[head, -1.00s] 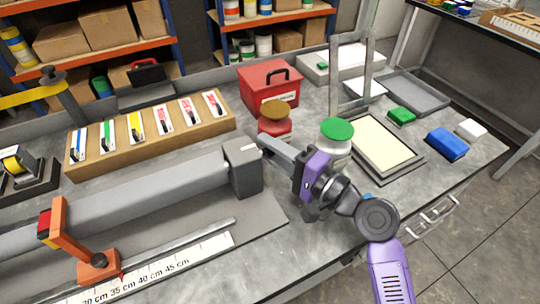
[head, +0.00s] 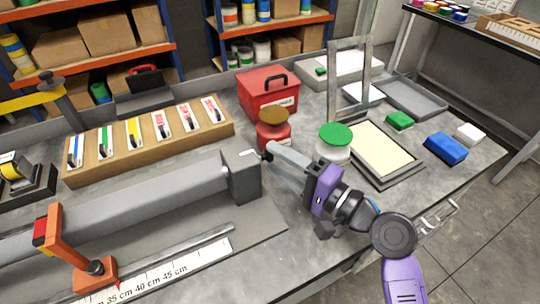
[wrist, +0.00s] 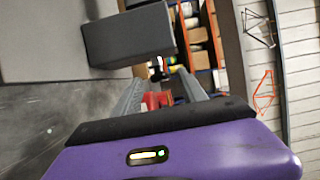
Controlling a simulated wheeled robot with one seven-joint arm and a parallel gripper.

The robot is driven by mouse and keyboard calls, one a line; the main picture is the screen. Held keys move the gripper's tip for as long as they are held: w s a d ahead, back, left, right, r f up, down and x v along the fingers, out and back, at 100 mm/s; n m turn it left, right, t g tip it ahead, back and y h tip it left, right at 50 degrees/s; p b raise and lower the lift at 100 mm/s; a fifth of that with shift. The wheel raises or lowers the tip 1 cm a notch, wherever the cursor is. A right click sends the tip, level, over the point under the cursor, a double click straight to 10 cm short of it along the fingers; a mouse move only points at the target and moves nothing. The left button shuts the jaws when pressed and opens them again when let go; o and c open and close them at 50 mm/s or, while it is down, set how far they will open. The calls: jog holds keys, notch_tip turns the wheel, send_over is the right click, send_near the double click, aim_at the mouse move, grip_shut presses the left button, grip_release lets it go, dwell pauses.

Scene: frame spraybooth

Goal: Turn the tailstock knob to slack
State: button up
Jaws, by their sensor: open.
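A grey block (head: 242,177) stands at the right end of the long grey beam (head: 150,200) in the head view. A small pale lever or knob (head: 248,154) shows on top of it; its turn position is too small to read. I cannot tell if it is the tailstock knob. My gripper (head: 270,150) is open and empty, just right of the block, apart from the lever. In the wrist view the two fingers (wrist: 160,92) are spread, and the block (wrist: 130,38) lies beyond them at upper left.
An orange stop with a black knob (head: 95,268) stands by the ruler (head: 165,275). A framed screen (head: 380,150) lies at right. Bare bench shows in front of the gripper.

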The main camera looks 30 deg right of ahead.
jog(key=v, duration=0.5)
jog(key=shift+b, duration=0.3)
